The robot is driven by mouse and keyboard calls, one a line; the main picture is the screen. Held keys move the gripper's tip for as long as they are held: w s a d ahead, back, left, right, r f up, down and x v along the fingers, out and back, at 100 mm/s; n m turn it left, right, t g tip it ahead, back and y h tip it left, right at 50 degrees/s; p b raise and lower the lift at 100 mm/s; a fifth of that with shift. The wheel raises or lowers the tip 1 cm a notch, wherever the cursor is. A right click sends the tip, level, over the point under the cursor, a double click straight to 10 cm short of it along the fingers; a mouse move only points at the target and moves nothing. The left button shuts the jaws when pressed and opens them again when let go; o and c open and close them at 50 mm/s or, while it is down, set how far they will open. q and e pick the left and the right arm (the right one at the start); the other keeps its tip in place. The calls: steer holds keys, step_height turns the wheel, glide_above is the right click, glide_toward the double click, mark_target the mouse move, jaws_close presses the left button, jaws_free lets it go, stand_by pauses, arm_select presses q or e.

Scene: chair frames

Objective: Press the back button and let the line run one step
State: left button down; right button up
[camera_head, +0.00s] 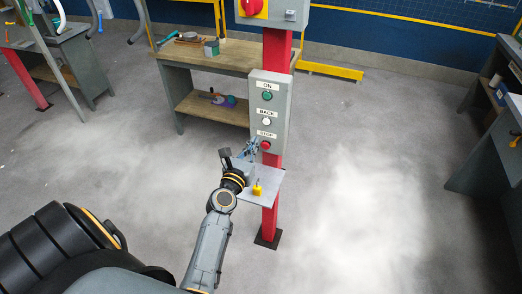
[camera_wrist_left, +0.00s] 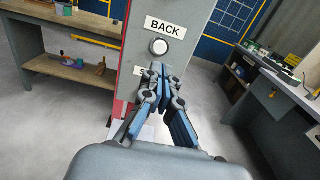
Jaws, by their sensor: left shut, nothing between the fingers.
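A grey control box (camera_head: 270,88) hangs on a red post and carries labelled buttons in a column. The green ON button (camera_head: 267,96) is at the top, the white BACK button (camera_head: 266,122) in the middle, and the red STOP button (camera_head: 265,145) at the bottom. My left gripper (camera_head: 254,146) is shut and empty, in front of the box near STOP height. In the left wrist view the BACK button (camera_wrist_left: 159,46) shows just above the shut fingertips (camera_wrist_left: 161,70), which hide the STOP button. I cannot tell whether the fingertips touch the box. My right gripper is not in view.
A small shelf (camera_head: 262,186) with a yellow item (camera_head: 257,188) juts from the red post (camera_head: 270,222) below the box. A wooden workbench (camera_head: 215,59) stands behind to the left. Another bench (camera_head: 488,150) is at the right. The floor between is clear.

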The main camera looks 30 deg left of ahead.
mark_target(266, 122)
arm_select(q)
steer(key=x, duration=0.6)
steer(key=shift+w+b, duration=0.3)
steer(key=shift+w+a, duration=0.15)
steer(key=shift+w, duration=0.25)
steer(key=shift+w+f, duration=0.1)
